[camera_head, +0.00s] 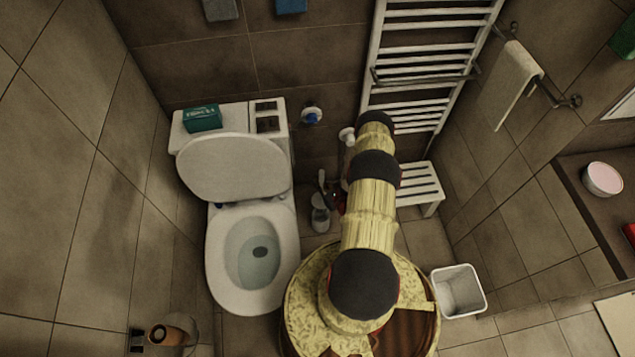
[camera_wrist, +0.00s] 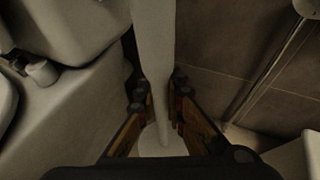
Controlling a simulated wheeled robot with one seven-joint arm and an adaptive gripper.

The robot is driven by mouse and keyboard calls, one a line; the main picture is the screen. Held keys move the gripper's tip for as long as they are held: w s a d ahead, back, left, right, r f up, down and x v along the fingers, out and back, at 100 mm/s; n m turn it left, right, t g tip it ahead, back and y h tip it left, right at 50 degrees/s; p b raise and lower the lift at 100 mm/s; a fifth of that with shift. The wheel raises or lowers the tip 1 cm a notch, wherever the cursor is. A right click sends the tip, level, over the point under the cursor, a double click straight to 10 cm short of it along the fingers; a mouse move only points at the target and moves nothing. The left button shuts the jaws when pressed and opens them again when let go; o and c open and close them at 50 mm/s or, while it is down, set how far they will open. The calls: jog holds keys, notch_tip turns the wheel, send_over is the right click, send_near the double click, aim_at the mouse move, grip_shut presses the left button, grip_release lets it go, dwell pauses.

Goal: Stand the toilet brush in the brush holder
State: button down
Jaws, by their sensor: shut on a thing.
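The toilet brush shows in the wrist view as a long white handle (camera_wrist: 153,40), running from the top edge down between the fingers of my gripper (camera_wrist: 160,104). The fingers are shut on the handle. A pale round form lies at the handle's far end; I cannot tell whether it is the brush's lower part or the holder. In the head view a small white and grey container (camera_head: 320,216), which looks like the brush holder, stands on the floor right of the toilet. My gripper is mostly hidden behind my arm there, close to this container.
The toilet (camera_head: 252,255) stands left with its lid up. A white slatted stool (camera_head: 422,182) is right of my arm, below the towel radiator (camera_head: 425,62). A white bin (camera_head: 459,291) stands at lower right. The tiled wall is close behind.

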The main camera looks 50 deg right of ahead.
aim_at(318, 195)
jog(key=shift+f+b, duration=3.55)
jog(key=shift+f, duration=1.85)
jog(key=c, duration=1.8)
grip_release()
